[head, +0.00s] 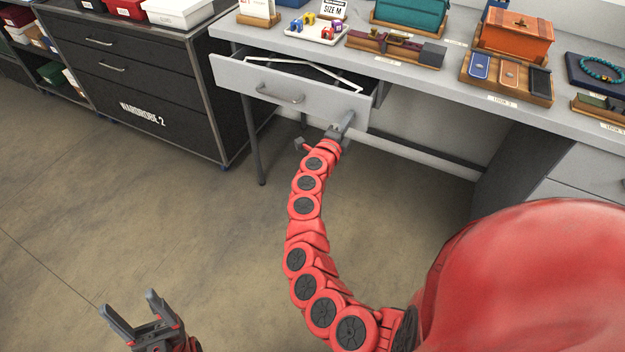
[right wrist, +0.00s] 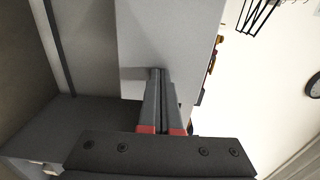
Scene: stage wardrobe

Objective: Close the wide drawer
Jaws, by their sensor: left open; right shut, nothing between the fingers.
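The wide drawer (head: 240,82) under the grey counter is pulled out, with its front panel standing clear of the counter edge and a white frame-like shape inside. Its bar handle (head: 280,97) is on the front. My right gripper (head: 347,119) is shut and empty, with its tips at the right part of the drawer front. In the right wrist view the shut fingers (right wrist: 157,75) point at a light grey panel (right wrist: 165,35); I cannot tell whether they touch it. My left gripper (head: 129,302) is open and empty, low over the floor, far from the drawer.
The counter (head: 405,85) carries a belt tray (head: 395,48), an orange box (head: 515,36), a tray with phone-like items (head: 507,76) and a bracelet (head: 602,69). A black cabinet (head: 140,80) stands at the left. The floor (head: 150,220) in front is clear.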

